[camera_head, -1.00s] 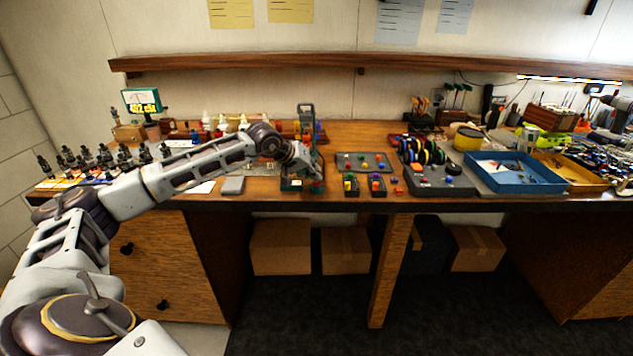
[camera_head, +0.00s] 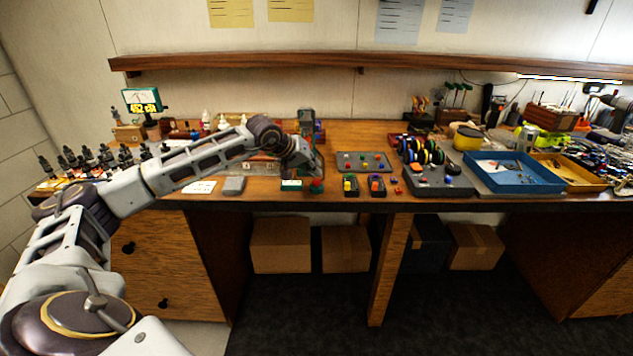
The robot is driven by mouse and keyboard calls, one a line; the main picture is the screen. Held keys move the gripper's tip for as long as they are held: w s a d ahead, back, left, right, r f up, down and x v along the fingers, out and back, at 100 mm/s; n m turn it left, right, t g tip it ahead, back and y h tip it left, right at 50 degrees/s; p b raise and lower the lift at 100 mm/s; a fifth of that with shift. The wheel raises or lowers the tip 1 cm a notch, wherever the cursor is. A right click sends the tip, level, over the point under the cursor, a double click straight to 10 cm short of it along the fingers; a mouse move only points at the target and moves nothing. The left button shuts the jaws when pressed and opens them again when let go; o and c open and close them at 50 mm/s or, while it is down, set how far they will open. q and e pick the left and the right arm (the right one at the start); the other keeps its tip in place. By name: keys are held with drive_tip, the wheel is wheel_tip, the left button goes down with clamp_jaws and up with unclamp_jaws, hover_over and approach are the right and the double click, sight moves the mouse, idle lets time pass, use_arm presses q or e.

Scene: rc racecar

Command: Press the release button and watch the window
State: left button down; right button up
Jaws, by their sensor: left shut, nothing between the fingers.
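A dark upright device (camera_head: 306,118) stands near the front edge of the wooden bench, left of the middle. At its foot are a small green-framed pale panel (camera_head: 291,185), which may be the window, and a red button (camera_head: 317,186). My left arm reaches in from the left, across the front of the device, and hides much of it. My left gripper (camera_head: 316,173) is shut and empty, pointing down just above the red button. I cannot tell whether it touches the button. My right gripper is not in view.
Small boxes with coloured buttons (camera_head: 350,187) and a grey button plate (camera_head: 364,162) lie right of the device. A grey block (camera_head: 233,185) lies to its left. A blue tray (camera_head: 514,186) is at the right. Dark bottles (camera_head: 105,155) stand far left.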

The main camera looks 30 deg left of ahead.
sight(315, 180)
use_arm(q)
drive_tip(key=shift+r+p, duration=1.35)
drive_tip(key=shift+r, duration=1.1)
